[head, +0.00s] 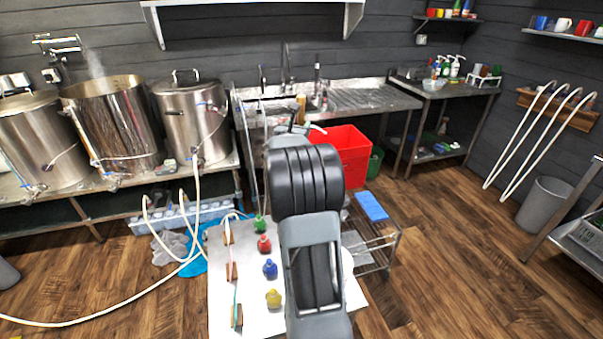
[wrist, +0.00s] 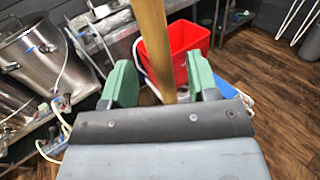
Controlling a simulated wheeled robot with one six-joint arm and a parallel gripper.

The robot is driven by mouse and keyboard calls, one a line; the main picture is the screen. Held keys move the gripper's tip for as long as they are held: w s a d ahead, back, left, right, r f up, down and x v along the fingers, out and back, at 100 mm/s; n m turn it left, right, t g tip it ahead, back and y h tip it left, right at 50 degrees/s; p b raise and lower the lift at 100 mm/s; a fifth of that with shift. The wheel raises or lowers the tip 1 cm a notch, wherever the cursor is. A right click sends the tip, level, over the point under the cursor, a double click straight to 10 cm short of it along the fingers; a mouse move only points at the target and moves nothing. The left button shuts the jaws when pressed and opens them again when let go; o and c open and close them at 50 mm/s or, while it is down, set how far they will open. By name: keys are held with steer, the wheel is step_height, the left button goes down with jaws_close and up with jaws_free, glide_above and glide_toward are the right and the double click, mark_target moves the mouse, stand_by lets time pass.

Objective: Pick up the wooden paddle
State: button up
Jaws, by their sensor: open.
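The wooden paddle (wrist: 155,45) shows in the wrist view as a long tan shaft, running from the top edge down between my two green fingers. My gripper (wrist: 163,78) is open, with the shaft between its fingers and a visible gap on each side. The shaft's lower end is hidden behind my gripper's body, and its upper end is out of frame. In the head view, my arm hides most of the gripper. A short tan piece shows just beyond it by the sink, but I cannot tell whether it is the paddle.
A red bin (head: 345,150) stands on the floor beyond the arm, before the steel sink counter (head: 370,97). Steel kettles (head: 112,125) with hoses stand left. A white table (head: 250,318) with small coloured bottles is below the arm. Wooden floor at right is open.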

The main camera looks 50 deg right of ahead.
mark_target(300, 124)
steer(key=p+x, duration=0.2)
steer(key=x, duration=0.1)
steer(key=shift+w+d+r, duration=0.1)
steer(key=shift+d+r, duration=0.1)
steer(key=shift+d, duration=0.1)
steer(key=shift+w+d, duration=0.3)
steer(key=shift+d, duration=0.25)
jaws_close()
